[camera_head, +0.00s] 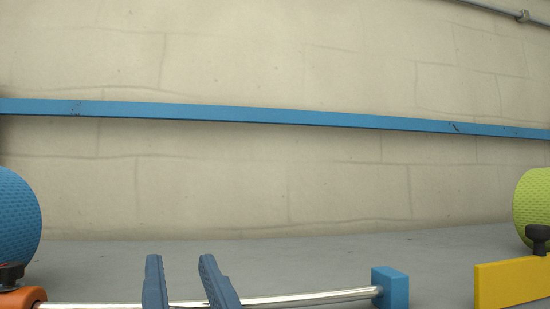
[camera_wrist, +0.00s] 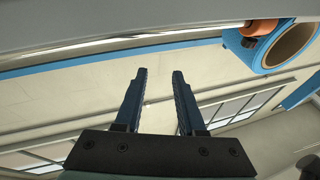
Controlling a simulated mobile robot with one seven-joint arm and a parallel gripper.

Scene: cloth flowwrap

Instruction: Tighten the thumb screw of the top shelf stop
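My gripper (camera_head: 180,258) is at the bottom of the head view, its two blue fingers upright and apart with nothing between them. It also shows open and empty in the wrist view (camera_wrist: 160,71). A black knob (camera_head: 538,234), which looks like a thumb screw, stands on a yellow block (camera_head: 512,282) at the right edge. Another dark fitting (camera_head: 11,274) sits on an orange block (camera_head: 22,298) at the lower left, partly cut off. I cannot tell which of these is the top shelf stop. My gripper is apart from both, nearer the orange block.
A shiny rod (camera_head: 310,297) runs behind my fingers to a blue end block (camera_head: 391,287). A blue roll (camera_head: 18,220) is at the left and a yellow-green roll (camera_head: 533,203) at the right. A blue rail (camera_head: 300,117) crosses the wall behind.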

